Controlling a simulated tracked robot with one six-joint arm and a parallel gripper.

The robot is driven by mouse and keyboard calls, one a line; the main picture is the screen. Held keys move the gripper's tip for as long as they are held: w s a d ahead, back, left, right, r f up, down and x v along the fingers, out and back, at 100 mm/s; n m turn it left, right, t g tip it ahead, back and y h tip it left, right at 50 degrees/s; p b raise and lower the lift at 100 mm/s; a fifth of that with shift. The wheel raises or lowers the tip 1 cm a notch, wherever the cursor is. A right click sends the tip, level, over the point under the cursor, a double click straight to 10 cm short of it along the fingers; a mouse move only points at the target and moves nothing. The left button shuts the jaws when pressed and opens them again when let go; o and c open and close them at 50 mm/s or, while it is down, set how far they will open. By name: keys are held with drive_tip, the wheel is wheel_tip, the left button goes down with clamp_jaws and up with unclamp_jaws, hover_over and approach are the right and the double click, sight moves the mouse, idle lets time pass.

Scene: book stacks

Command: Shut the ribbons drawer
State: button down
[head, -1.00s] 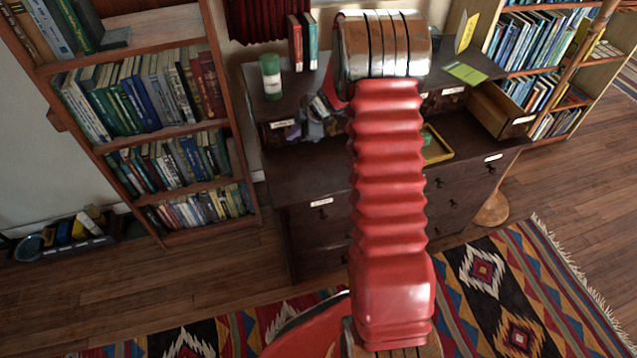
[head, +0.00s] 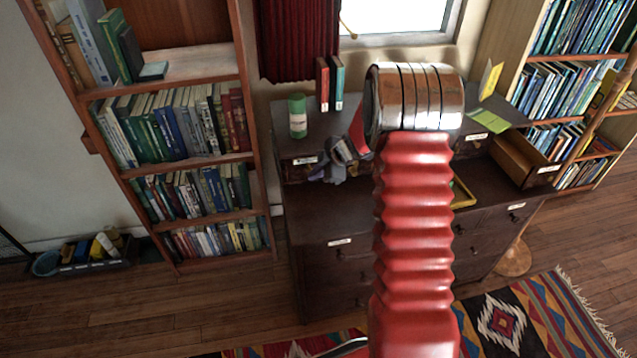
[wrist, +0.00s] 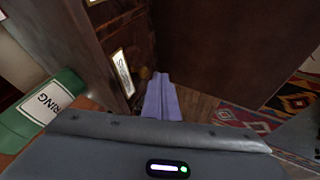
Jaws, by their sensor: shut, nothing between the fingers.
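A dark wooden dresser (head: 340,215) stands ahead, with small drawers in a raised part at its back. The small drawer at its right end (head: 524,162) is pulled out, with a pale label on its front. I cannot read its label in the head view, so I cannot tell if it is the ribbons drawer. My gripper (head: 322,177) is at the left of the dresser, in front of the small left drawer front, far from the open drawer. In the wrist view its purple fingers (wrist: 158,98) are together and empty, near a labelled front (wrist: 122,73). My red arm hides the dresser's middle.
A green canister (head: 298,116) and two upright books (head: 329,84) stand on the dresser top. Green paper and a yellow card (head: 490,79) are at its right. A yellow tray (head: 462,194) lies on the lower top. Bookcases flank the dresser. Floor and rug (head: 510,318) lie in front.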

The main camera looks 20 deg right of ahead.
drive_tip(key=s+f+v, duration=0.1)
drive_tip(key=v, duration=1)
drive_tip(key=shift+s+a, duration=0.25)
drive_tip(key=shift+s, duration=0.15)
